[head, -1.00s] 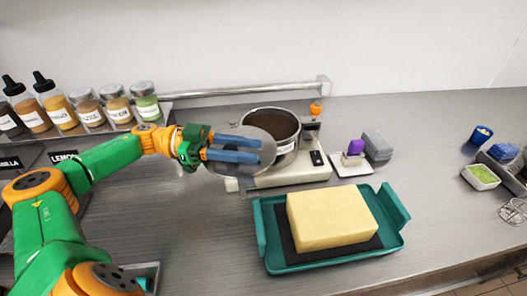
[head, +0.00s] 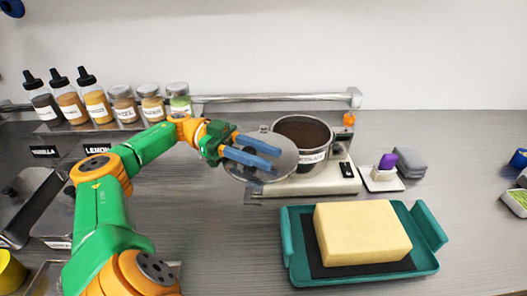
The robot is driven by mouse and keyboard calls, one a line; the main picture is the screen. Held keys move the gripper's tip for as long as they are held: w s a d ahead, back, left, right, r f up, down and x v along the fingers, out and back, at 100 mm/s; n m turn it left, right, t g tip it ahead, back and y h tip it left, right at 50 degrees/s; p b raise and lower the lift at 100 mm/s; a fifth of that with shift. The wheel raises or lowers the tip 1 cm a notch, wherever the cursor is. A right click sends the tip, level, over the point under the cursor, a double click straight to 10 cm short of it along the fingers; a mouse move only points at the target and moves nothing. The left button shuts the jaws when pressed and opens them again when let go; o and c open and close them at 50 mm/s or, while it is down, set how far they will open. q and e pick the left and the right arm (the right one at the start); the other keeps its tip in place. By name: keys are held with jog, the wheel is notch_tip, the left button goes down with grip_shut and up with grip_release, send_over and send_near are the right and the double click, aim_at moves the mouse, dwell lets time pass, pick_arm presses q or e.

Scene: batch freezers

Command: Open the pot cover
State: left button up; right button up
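The steel pot (head: 313,158), with a label on its front, stands uncovered on a white base unit (head: 335,183) and shows dark brown contents. The round grey pot cover (head: 240,172) is off the mouth, tilted, at the pot's front left, overlapping the pot's left side in the picture. My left gripper (head: 277,156) has its two blue fingers across the cover and appears to hold it by a grip hidden between them. Whether the cover touches the pot's side cannot be told. My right gripper is not in view.
A teal tray (head: 430,228) with a yellow block (head: 360,232) lies at the front right. Several bottles and jars (head: 124,102) stand at the back left. A small white scale-like dish (head: 382,179) with a purple-topped item is right of the pot. Counter between tray and my arm is clear.

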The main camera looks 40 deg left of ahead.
pick_arm(q)
jog(key=o, duration=0.4)
jog(key=shift+f, duration=0.1)
jog(key=shift+o, duration=0.2)
notch_tip(320, 180, up, 3)
jog(key=shift+f, duration=0.1)
jog(key=s+d+r+b, duration=0.6)
jog(key=s+d+r, duration=0.2)
jog(key=s+r, duration=0.2)
jog(key=shift+s+d+r+b, duration=0.15)
jog(key=shift+s+d+b, duration=0.25)
jog(key=shift+s, duration=0.15)
